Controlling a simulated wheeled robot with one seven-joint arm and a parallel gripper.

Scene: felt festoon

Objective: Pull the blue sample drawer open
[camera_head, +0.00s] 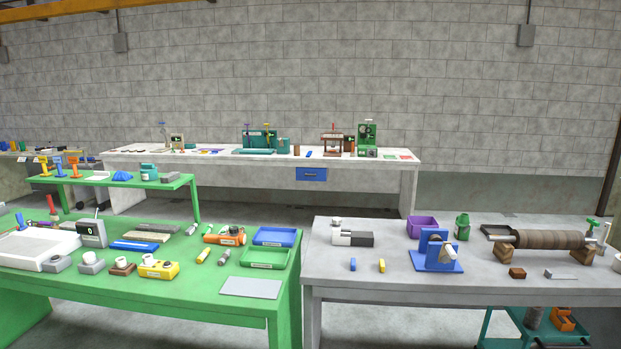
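The blue sample drawer (311,174) is set under the top of the long white bench (230,172) at the back wall, right of its middle. Its blue front has a small dark handle and looks flush with the bench, so it appears closed. My gripper is not in view, and nothing touches the drawer.
A green table (150,305) with trays and tools stands front left. A grey table (345,278) with a purple bin (422,226) and a blue device (437,252) stands front right. A lower green table (115,181) is at left. Open floor shows before the bench.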

